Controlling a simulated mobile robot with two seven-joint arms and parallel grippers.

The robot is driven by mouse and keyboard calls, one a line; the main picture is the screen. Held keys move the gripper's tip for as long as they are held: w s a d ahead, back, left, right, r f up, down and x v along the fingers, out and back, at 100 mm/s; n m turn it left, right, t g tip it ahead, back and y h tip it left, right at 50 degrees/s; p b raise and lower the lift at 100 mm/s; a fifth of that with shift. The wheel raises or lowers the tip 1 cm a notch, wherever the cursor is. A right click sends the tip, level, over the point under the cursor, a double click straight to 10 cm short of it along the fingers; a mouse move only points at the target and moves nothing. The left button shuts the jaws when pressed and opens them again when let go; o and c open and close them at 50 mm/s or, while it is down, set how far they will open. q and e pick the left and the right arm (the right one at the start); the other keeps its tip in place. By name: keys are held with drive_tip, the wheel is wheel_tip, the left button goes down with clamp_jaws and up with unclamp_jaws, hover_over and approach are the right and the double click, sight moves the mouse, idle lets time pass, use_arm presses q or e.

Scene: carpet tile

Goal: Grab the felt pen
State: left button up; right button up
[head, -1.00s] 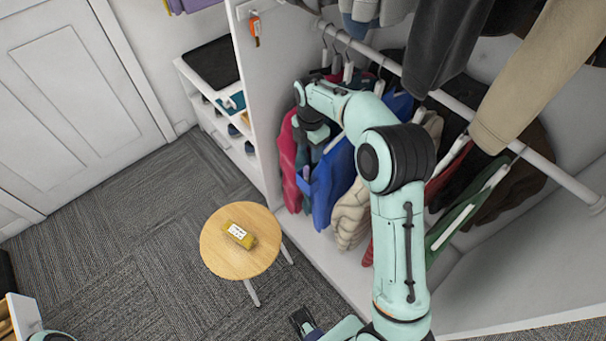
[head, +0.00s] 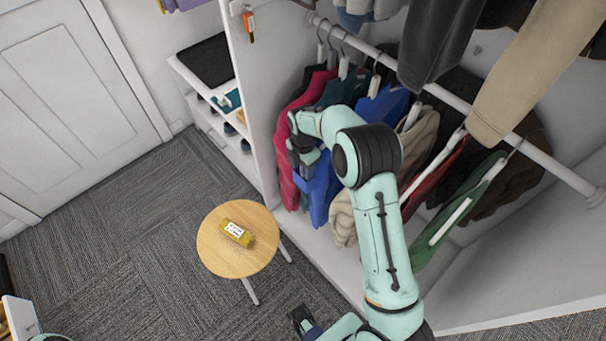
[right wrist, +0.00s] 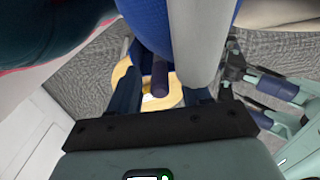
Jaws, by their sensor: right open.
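A dark purple cylinder, likely the felt pen (right wrist: 160,78), shows in the right wrist view against a blue garment (right wrist: 147,25). My right gripper (right wrist: 163,98) is open, with a dark blue finger on each side of the cylinder; I cannot tell if they touch it. In the head view my right gripper (head: 305,158) is at the front of the hanging clothes, beside the blue jacket (head: 318,192), and the pen is hidden there. My left gripper (head: 300,320) is low at the bottom edge of the head view; its jaw opening is unclear.
Hanging clothes crowd the wardrobe around the right gripper, below a white rail (head: 450,100). A round wooden table (head: 215,258) with a yellow box (head: 237,233) stands below. A light grey cylindrical shape (right wrist: 200,45) is close beside the pen. The carpet (head: 120,240) left of the table is clear.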

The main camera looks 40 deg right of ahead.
clamp_jaws()
drive_tip(key=shift+r, duration=0.1)
